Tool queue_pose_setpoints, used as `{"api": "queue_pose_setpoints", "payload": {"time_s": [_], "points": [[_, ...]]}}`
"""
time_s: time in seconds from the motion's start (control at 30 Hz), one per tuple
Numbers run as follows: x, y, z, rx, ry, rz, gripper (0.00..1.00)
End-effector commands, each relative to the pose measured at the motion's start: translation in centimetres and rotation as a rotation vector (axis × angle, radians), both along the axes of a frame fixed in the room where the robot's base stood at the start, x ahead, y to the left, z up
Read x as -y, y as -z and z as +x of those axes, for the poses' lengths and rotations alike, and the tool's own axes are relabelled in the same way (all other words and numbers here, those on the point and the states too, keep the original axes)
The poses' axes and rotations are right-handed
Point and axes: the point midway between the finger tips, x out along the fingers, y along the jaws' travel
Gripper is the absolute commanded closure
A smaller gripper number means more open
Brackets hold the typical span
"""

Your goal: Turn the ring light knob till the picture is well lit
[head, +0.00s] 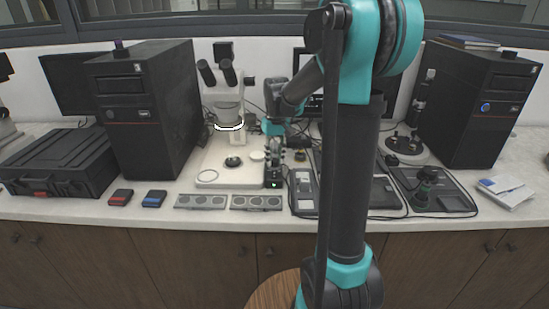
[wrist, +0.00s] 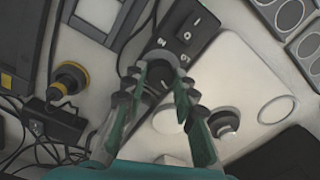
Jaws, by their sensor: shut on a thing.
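The ring light (head: 229,126) glows white under the stereo microscope (head: 226,88). Its control box (head: 273,180) is black with a small green light and stands at the base's front right corner. In the wrist view the box (wrist: 187,36) shows a rocker switch and white markings. My gripper (head: 274,160) is over the box. In the wrist view my gripper (wrist: 160,82) has its fingers on both sides of the dark knob (wrist: 158,74), shut on it. The knob's pointer is hidden. The monitor (head: 312,105) is mostly behind my arm, so its picture cannot be judged.
The white microscope base (head: 215,179) holds a dark round piece (head: 233,161) and a pale disc (head: 257,156). Grey trays (head: 200,201) lie in front. A computer tower (head: 145,105) stands left. Cables and a black-and-yellow knob-like part (wrist: 70,79) lie near my gripper.

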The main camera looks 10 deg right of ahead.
Motion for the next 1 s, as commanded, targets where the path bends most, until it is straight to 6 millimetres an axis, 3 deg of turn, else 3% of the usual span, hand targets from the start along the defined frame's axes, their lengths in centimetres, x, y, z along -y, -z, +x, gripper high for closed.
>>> {"api": "queue_pose_setpoints", "payload": {"time_s": [0.4, 0.93, 0.97, 1.0], "points": [[0.03, -0.03, 0.06, 0.002, 0.182, 0.0, 1.0], [0.03, -0.04, 0.07, 0.002, 0.206, 0.0, 1.0], [0.03, -0.04, 0.07, 0.002, 0.205, 0.0, 0.72], [0.03, -0.04, 0.07, 0.002, 0.205, 0.0, 0.67]]}}
